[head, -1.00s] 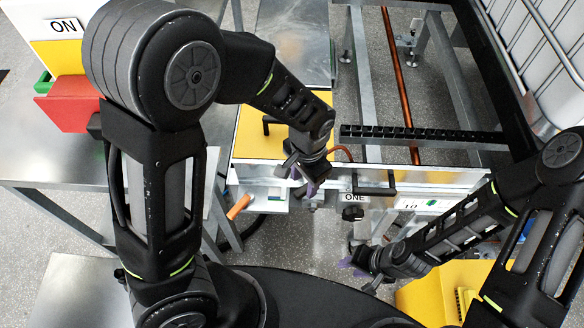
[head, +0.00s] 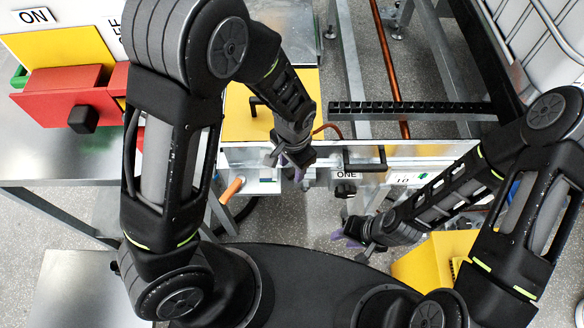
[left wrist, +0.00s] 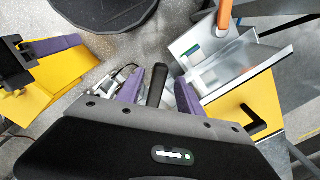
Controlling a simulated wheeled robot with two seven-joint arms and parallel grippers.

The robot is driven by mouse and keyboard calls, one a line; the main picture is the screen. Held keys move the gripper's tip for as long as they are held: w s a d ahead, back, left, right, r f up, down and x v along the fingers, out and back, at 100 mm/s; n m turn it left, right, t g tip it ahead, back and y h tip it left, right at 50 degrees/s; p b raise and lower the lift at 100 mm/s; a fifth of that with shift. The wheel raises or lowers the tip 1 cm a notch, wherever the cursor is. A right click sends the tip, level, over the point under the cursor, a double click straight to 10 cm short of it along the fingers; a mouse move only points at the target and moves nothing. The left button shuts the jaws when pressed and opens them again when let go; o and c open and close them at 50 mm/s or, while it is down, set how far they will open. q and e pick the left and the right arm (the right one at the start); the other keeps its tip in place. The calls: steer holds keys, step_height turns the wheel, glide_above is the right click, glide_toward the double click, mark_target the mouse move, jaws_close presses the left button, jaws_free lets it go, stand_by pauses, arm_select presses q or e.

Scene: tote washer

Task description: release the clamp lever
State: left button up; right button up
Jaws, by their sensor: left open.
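My left gripper (head: 286,160) is over the near edge of the machine, pointing down. In the left wrist view its two purple fingers (left wrist: 159,92) stand apart. A black rod-like grip (left wrist: 157,85) shows between them, with no clear contact. I cannot tell if it is the clamp lever. An orange handle (head: 231,190) is left of the gripper on the machine's near side; it also shows in the left wrist view (left wrist: 228,18). My right gripper (head: 354,240) is low at the right, away from the machine edge; its finger gap is unclear.
A yellow panel (head: 238,118) with a black handle lies behind the left gripper. A black knob (head: 345,189) is under the "ONE" label. A red box (head: 62,98) stands on the metal table (head: 60,155) at left. A yellow bin (head: 420,264) is beside the right gripper.

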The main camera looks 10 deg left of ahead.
arm_select(q)
steer(key=shift+f, duration=0.95)
steer(key=shift+c, duration=0.4)
jaws_close()
